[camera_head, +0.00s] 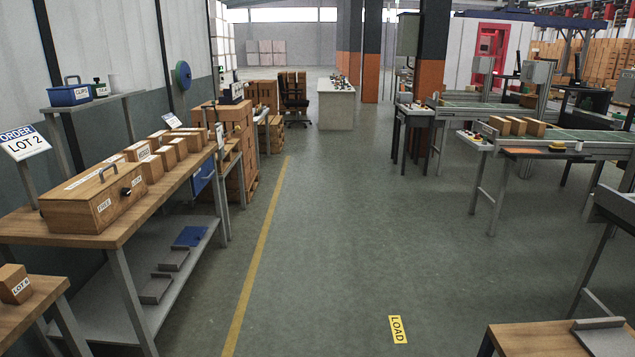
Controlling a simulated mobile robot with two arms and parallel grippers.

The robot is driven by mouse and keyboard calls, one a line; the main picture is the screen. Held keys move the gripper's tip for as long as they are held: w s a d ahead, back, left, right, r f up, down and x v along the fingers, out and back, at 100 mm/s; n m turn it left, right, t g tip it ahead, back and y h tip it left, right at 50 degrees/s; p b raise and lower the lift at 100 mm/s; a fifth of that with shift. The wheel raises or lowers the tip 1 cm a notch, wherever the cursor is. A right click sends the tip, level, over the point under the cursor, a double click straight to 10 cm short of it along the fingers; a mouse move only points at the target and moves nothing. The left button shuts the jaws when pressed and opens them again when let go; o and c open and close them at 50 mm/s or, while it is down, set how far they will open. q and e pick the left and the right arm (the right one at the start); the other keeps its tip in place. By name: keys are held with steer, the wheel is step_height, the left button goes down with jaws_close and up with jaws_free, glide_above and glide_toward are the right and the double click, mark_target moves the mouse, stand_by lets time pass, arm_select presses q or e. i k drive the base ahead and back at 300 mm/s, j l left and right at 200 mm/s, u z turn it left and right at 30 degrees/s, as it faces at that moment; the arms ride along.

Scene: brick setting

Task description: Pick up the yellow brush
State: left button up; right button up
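A small yellow object (557,145) lies on the near edge of the conveyor bench (590,152) at the right. It may be the yellow brush, but it is too small and far away to be sure. Neither of my grippers shows in the head view.
A workbench (120,235) with a wooden box (75,212) and several cartons runs along the left. Several brown boxes (517,126) sit on the conveyor. A table corner (530,340) is at the lower right. The middle floor, with a yellow LOAD sign (398,330), is clear.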

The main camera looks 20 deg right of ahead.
mark_target(558, 147)
steer(key=i+l+z, duration=0.15)
steer(key=i+z, duration=0.15)
steer(key=i, duration=0.55)
steer(key=i+z, duration=0.3)
steer(key=i, duration=0.5)
steer(key=i+z, duration=0.25)
steer(key=i, duration=0.25)
steer(key=i+z, duration=0.3)
steer(key=i, duration=0.15)
steer(key=i+j+z, duration=0.25)
steer(key=i, duration=0.25)
steer(key=i+j+z, duration=0.3)
steer(key=i, duration=0.15)
steer(key=i+l+z, duration=0.2)
steer(key=i+z, duration=0.25)
steer(key=i, duration=0.15)
steer(key=i+z, duration=0.45)
steer(key=i, duration=0.15)
